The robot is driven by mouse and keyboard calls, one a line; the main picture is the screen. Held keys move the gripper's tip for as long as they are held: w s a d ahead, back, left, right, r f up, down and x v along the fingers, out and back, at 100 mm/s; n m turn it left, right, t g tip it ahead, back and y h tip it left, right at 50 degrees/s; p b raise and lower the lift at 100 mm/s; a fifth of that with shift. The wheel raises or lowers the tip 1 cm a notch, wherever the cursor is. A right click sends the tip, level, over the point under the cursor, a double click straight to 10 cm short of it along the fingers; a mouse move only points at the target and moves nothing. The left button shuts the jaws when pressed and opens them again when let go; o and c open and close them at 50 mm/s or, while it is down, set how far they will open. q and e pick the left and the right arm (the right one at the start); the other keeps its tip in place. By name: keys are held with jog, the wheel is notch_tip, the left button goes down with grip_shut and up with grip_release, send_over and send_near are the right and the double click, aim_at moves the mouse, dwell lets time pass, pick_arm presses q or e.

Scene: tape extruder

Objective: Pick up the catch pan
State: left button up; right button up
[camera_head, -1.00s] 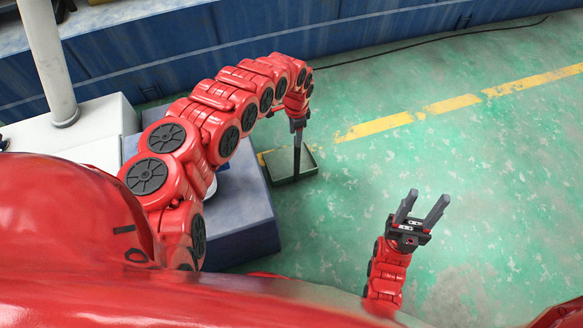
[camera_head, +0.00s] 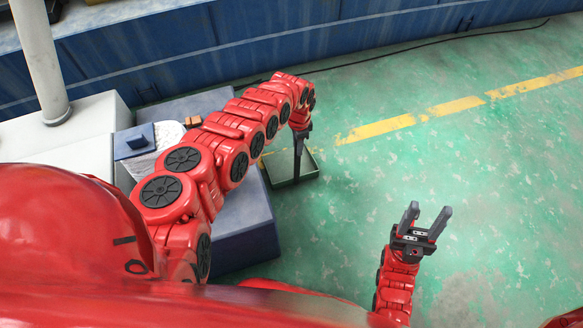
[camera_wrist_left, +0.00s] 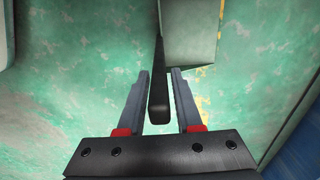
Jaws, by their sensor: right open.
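The catch pan is a shallow grey-green tray (camera_head: 278,174) on the floor beside the grey-blue block, with a long dark handle (camera_head: 297,166). In the left wrist view the pan (camera_wrist_left: 188,35) is at the top, right of centre, and its black handle (camera_wrist_left: 158,100) runs down between my fingers. My left gripper (camera_head: 301,132) is at the handle's upper end. In the wrist view my left gripper (camera_wrist_left: 160,73) is open, with a finger on each side of the handle and gaps visible. My right gripper (camera_head: 430,206) is open and empty over bare floor, apart from the pan.
The grey-blue block (camera_head: 245,225) stands left of the pan, partly behind my left arm. A machine part with a blue top (camera_head: 135,140) and a pale post (camera_head: 38,60) are at the left. A blue wall (camera_head: 200,45) closes the back. Green floor is clear at the right.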

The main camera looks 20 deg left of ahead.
pick_arm(q)
grip_shut()
dwell(1.1)
